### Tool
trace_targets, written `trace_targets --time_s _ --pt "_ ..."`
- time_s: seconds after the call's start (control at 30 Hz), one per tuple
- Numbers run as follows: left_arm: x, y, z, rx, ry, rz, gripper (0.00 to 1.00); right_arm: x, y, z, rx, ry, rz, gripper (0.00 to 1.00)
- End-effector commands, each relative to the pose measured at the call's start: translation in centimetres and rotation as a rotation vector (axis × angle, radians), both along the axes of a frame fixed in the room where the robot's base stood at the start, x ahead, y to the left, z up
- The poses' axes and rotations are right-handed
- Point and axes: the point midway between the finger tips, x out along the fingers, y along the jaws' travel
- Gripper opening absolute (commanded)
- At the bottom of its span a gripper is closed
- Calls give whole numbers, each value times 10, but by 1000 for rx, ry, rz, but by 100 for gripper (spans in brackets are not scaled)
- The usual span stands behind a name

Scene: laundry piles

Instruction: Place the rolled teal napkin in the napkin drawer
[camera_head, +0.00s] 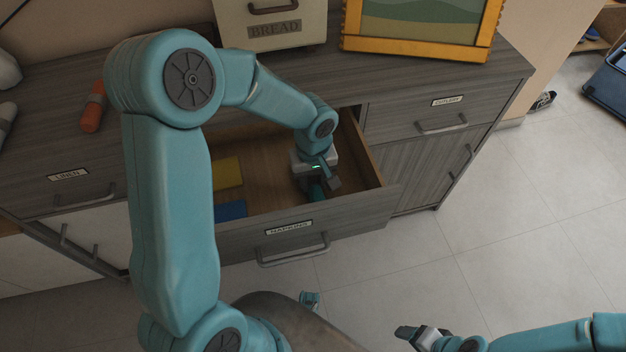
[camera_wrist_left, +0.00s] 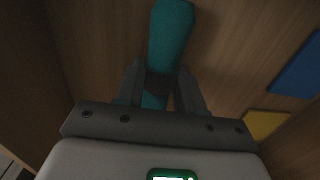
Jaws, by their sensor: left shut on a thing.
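A yellow folded cloth (camera_head: 227,173) and a blue one (camera_head: 231,210) lie in the drawer's left part. The countertop holds a bread box (camera_head: 272,28), a framed picture (camera_head: 420,50) and an orange roll (camera_head: 94,107). The cutlery drawer (camera_head: 440,120) is closed. The tiled floor at right is mostly clear.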

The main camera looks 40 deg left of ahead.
Motion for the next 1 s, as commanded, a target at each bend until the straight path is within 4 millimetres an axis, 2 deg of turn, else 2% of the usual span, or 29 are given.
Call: trace_targets --time_s 0.33,0.37,0.4,0.43,0.77,0.87,1.0 --pt "0 0 -4 0 -3 0 7 0 0 -5 0 0 0 70" --pt "0 0 -3 0 -3 0 44 0 0 -4 0 0 0 70" --pt "0 0 -2 1 -2 0 57 0 0 -3 0 0 0 70" --pt "0 0 -2 0 -1 0 63 0 0 -3 0 0 0 70" --pt "0 0 2 0 -1 0 63 0 0 1 0 0 0 70" --pt "1 0 14 1 -6 0 63 0 0 5 0 0 0 70" --pt "2 0 46 1 -8 1 63 0 0 13 0 0 0 70"
